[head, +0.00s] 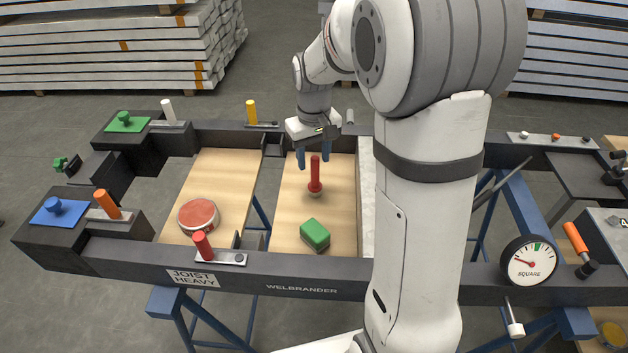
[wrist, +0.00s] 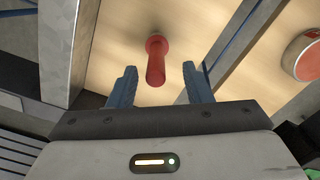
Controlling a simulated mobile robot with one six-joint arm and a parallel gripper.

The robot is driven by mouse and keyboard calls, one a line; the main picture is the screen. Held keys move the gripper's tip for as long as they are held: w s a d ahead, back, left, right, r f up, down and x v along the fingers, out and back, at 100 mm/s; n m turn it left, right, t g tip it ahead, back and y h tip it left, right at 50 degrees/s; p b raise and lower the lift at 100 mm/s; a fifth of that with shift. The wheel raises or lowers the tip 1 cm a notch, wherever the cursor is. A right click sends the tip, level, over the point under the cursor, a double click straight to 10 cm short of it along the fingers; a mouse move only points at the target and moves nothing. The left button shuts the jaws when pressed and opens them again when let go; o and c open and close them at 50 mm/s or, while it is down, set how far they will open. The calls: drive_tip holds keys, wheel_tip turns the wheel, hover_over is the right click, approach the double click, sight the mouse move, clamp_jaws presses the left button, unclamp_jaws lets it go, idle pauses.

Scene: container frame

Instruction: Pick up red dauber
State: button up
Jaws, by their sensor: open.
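The red dauber (head: 315,177) stands upright on the right-hand light wood panel, with a red handle and a wider round foot on a pale base. In the wrist view the dauber (wrist: 156,62) shows between the two blue fingers, slightly left of the middle. My gripper (head: 313,160) is open and empty, pointing down above the panel at the far side of the dauber. In the wrist view my gripper (wrist: 165,76) has a wide gap between its fingers. No contact with the dauber is visible.
A green block (head: 314,235) lies in front of the dauber. A round red-topped tin (head: 198,216) sits on the left panel. Dark frame rails (head: 330,284) surround the panels. A short red handle (head: 203,246) stands on the front rail. A grey metal beam (head: 366,205) borders the right.

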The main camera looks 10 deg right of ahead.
hover_over(315, 186)
drive_tip(key=w, duration=0.1)
wheel_tip(315, 186, down, 4)
drive_tip(key=shift+d+f, duration=0.15)
drive_tip(key=shift+f, duration=0.05)
drive_tip(key=shift+c, duration=0.3)
clamp_jaws()
